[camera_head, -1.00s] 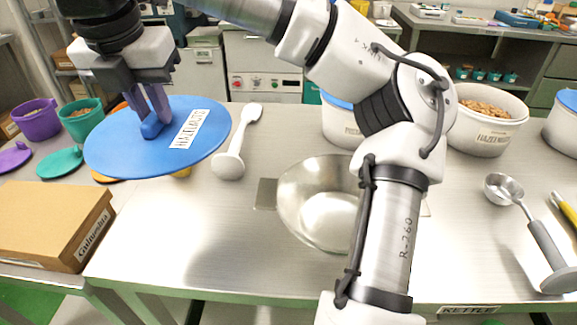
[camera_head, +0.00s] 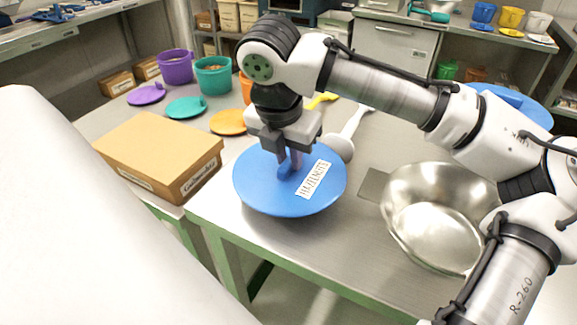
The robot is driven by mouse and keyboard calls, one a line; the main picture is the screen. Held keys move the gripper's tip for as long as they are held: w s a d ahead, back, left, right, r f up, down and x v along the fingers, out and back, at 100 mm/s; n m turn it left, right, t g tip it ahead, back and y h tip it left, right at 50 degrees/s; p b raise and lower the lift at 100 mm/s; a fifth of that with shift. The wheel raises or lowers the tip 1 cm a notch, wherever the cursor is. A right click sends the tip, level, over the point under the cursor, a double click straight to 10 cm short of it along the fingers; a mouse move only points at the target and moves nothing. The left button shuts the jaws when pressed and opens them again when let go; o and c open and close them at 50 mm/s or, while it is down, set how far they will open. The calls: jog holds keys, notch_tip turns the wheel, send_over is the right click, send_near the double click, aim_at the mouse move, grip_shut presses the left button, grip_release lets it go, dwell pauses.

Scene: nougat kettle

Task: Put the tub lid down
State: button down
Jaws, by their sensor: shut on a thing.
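The blue tub lid (camera_head: 262,193) has a white label reading "HAZELNUTS" and a raised handle in its middle. My gripper (camera_head: 291,163) points down and is shut on that handle. The lid is nearly level over the steel table (camera_head: 228,215), close to its front left corner. I cannot tell whether its underside touches the table. My gripper hides part of the handle.
A cardboard box (camera_head: 150,150) stands close left of the lid. A white utensil (camera_head: 345,140) lies behind it, and a steel bowl (camera_head: 430,215) is to the right. Purple (camera_head: 175,67) and teal (camera_head: 213,76) pots and several small lids are behind the box.

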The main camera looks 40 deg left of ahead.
aim_at(287, 163)
jog(key=shift+f, duration=1.95)
jog(key=shift+f, duration=0.1)
jog(key=c, duration=1.3)
grip_release()
jog(key=shift+c, duration=0.2)
jog(key=v, duration=1.2)
